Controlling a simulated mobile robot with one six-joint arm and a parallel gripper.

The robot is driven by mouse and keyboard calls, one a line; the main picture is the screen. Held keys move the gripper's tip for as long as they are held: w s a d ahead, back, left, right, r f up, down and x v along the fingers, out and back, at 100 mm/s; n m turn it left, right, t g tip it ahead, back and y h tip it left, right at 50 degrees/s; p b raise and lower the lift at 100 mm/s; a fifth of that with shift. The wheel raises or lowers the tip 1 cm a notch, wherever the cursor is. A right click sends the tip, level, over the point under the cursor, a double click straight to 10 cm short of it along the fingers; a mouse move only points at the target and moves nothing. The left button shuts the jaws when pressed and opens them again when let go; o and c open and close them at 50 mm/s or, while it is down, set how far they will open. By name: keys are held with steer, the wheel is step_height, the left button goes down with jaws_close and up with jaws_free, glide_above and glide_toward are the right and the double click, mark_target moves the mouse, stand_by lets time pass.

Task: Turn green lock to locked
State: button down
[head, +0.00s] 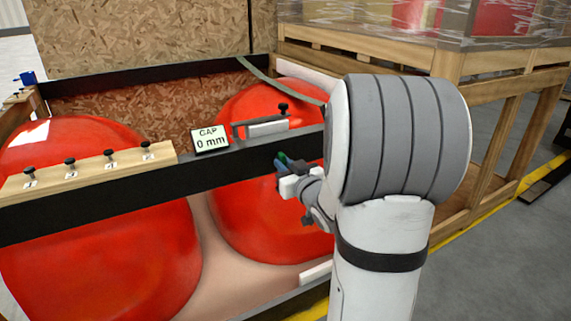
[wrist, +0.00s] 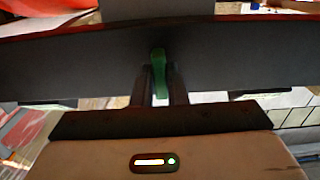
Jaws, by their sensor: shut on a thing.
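The green lock (wrist: 159,66) shows in the wrist view as a narrow green handle, upright in that picture, against the dark rail (wrist: 230,58). My gripper (wrist: 160,88) has one finger on each side of the handle and is shut on it. In the head view, a small bit of the green lock (head: 282,158) shows at the front face of the dark rail, by my gripper (head: 284,172). My arm and fingers hide most of the lock there. I cannot read any lock marking.
Two red nosecones (head: 110,240) (head: 255,215) sit in the crate behind and below the rail. A display (head: 210,139) on the rail reads "GAP 0 mm". A wooden strip (head: 90,174) with several black knobs lies at left. A wooden pallet frame (head: 490,70) stands behind my arm.

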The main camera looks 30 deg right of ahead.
stand_by(0.6)
steer(key=c, duration=1.4)
jaws_free()
steer(key=shift+c, duration=0.2)
steer(key=s, duration=0.7)
steer(key=shift+s+d+p, duration=0.15)
steer(key=shift+s+p, duration=0.15)
steer(key=shift+s, duration=0.1)
